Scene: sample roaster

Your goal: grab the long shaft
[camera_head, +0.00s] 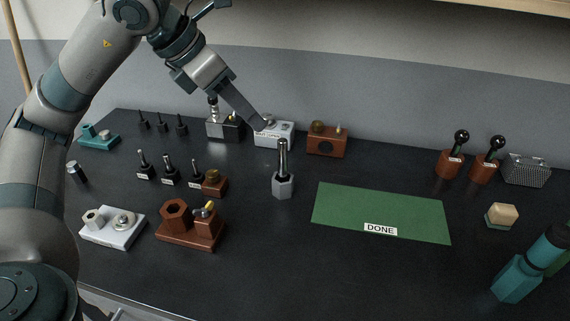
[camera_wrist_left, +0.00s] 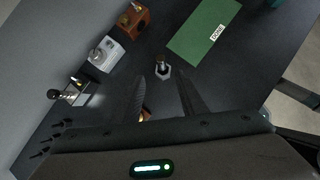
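A tall metal shaft (camera_head: 283,157) stands upright in a grey hexagonal base (camera_head: 283,187) near the middle of the dark table. In the left wrist view the shaft (camera_wrist_left: 160,64) shows nearly end-on, just beyond the fingertips and between their lines. My left gripper (camera_head: 260,124) is above the table, up and to the left of the shaft in the head view. In the left wrist view its two fingers (camera_wrist_left: 162,76) are spread apart with nothing held between them.
A green mat (camera_head: 340,207) labelled DONE lies right of the shaft. Behind are a white block (camera_head: 286,134) and a brown block (camera_head: 327,142). Labelled small shafts (camera_head: 169,172) and brown fixtures (camera_head: 180,240) stand to the left.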

